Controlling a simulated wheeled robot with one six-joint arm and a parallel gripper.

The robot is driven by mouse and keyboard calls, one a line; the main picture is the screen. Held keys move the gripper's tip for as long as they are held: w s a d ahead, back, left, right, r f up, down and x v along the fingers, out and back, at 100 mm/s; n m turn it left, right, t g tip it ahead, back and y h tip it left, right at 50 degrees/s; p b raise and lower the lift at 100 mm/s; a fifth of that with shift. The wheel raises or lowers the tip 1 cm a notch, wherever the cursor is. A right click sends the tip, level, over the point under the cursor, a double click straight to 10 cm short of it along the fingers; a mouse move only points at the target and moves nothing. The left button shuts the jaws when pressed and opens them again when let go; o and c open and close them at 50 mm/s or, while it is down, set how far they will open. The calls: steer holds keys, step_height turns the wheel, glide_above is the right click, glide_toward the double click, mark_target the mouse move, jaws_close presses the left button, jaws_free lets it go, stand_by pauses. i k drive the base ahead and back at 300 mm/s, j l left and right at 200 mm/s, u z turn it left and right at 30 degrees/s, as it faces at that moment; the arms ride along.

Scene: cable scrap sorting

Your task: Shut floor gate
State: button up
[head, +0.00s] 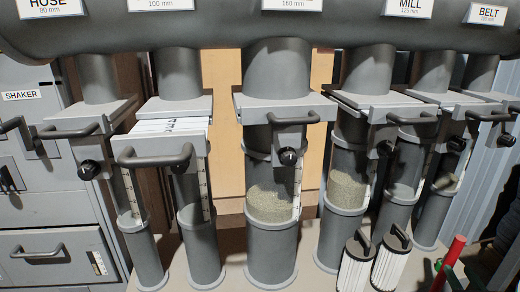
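A row of grey ducts with sliding gates hangs under a large horizontal pipe. No label reading "floor" is legible; the tops of the 100 mm label (161,4) and the 160 mm label (292,4) are cut off. The gate below the 100 mm label has its pale slide plate (172,126) drawn out towards me, with dark marks on top and its bar handle (153,159) at the front. The 160 mm gate's handle (294,118) sits close to its housing. My gripper is not in view.
Round dark knobs, such as one (289,156) on the 160 mm duct, stick out below the gates. A shaker cabinet (50,205) stands at the left. Two pleated filters (372,262) and a red-handled object (450,258) are at the lower right.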

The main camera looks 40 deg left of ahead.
mark_target(171, 142)
steer(key=l+u, duration=0.2)
steer(key=u, duration=0.25)
steer(key=k+l+u, duration=0.15)
steer(key=u, duration=0.35)
steer(key=k+l+u, duration=0.1)
steer(key=u, duration=0.35)
steer(key=i+j+u, duration=0.1)
steer(key=u, duration=0.35)
steer(key=i+u, duration=0.15)
steer(key=u, duration=0.3)
steer(key=i+u, duration=0.15)
steer(key=u, duration=0.35)
